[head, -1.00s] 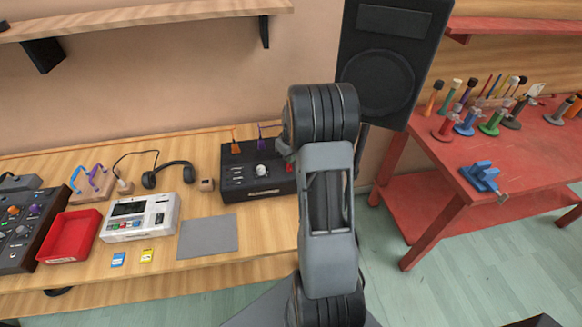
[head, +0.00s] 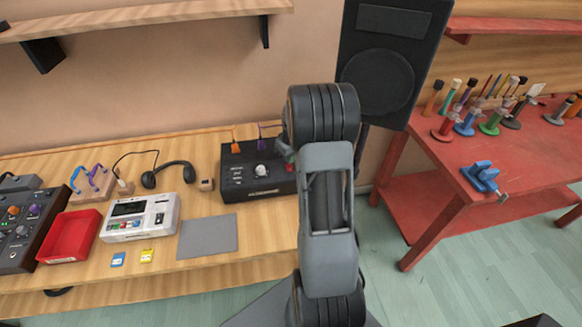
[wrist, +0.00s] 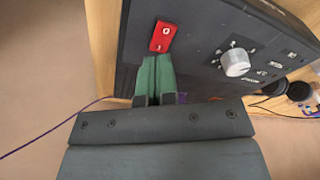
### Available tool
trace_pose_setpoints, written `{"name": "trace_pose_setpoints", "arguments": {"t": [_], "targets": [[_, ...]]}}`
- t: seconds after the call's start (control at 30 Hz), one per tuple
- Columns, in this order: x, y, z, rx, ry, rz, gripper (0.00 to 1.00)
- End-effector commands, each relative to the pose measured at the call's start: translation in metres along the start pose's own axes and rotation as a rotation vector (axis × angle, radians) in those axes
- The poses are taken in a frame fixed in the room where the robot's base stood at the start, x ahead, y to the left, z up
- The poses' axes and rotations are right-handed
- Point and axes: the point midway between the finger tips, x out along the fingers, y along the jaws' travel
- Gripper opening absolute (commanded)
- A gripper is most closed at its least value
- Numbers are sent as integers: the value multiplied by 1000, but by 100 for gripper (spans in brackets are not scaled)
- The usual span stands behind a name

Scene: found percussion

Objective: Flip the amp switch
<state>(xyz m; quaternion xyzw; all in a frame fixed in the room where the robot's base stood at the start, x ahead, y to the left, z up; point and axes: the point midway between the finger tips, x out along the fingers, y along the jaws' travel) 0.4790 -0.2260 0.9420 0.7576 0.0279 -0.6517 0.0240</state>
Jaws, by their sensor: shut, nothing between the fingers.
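The amp (head: 233,187) is a black box on the wooden table, partly behind my arm in the head view. In the wrist view, its dark panel (wrist: 200,30) carries a red rocker switch (wrist: 162,36) with a white ring mark at one end and a short stroke at the other. My gripper (wrist: 156,62) is shut and empty, its green fingers together. The fingertips are right at the stroke end of the switch. I cannot tell whether they touch it or which side is pressed. In the head view, my arm hides most of the gripper.
A silver knob (wrist: 235,62) and small jacks sit beside the switch. Left of the amp are headphones (head: 174,175), a white device (head: 140,218), a red tray (head: 52,257) and a grey mat (head: 186,247). A tall speaker (head: 398,25) stands behind my arm.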

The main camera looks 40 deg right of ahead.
Motion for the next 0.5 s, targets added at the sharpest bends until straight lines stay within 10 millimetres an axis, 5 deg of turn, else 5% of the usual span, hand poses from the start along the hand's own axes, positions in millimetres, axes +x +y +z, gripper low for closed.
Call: {"name": "trace_pose_setpoints", "arguments": {"t": [0.5], "targets": [[5, 0, 1, 0, 0, 0, 0]]}}
